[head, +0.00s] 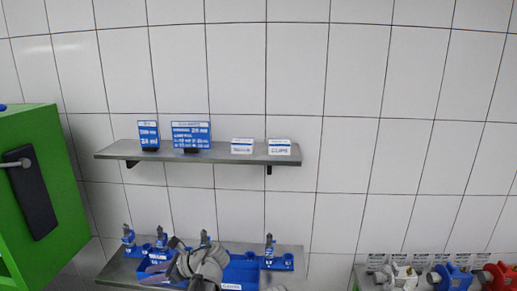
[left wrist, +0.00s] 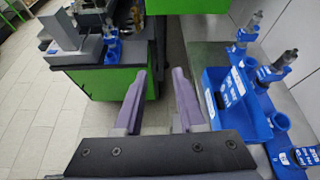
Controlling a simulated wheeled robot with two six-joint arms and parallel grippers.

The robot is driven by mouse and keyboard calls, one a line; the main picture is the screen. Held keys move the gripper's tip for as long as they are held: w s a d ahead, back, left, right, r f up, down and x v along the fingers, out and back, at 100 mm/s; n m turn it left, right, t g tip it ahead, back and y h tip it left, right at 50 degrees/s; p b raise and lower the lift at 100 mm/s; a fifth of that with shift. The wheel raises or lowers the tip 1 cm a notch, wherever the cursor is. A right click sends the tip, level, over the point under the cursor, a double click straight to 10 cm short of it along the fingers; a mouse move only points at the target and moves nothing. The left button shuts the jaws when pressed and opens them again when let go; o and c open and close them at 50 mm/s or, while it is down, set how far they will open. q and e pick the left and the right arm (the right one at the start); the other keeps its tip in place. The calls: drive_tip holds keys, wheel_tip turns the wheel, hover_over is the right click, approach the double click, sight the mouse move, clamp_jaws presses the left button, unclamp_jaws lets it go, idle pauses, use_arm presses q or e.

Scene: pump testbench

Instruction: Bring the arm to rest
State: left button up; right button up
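My left gripper (head: 160,268) is low in the head view, in front of the lower shelf with the blue tray. In the left wrist view its two purple-grey fingers (left wrist: 160,90) are spread apart, with only floor and a green cabinet visible between them. Nothing is held. My right gripper is in neither view.
The blue tray (left wrist: 236,100) and several blue holders with grey fittings (left wrist: 278,65) stand close right of my left gripper. A wall shelf (head: 205,156) carries signs and small boxes. A green cabinet (head: 45,200) is at left; colored pump parts (head: 452,277) are at lower right.

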use_arm(q)
drive_tip(key=s+d+f+n+h+b, duration=0.4)
drive_tip(key=s+d+f+n+h, duration=0.2)
drive_tip(key=d+f, duration=0.5)
drive_tip(key=s+d+f+n+g+h+b, duration=0.1)
drive_tip(key=s+d+f+n+h+b, duration=0.4)
drive_tip(key=s+d+f+n, duration=0.3)
drive_tip(key=s+d+f, duration=0.1)
drive_tip(key=d+f, duration=0.2)
drive_tip(key=d, duration=0.3)
drive_tip(key=shift+s+d+f+h, duration=0.15)
drive_tip(key=shift+f+h, duration=0.05)
drive_tip(key=shift+h, duration=0.2)
idle(0.4)
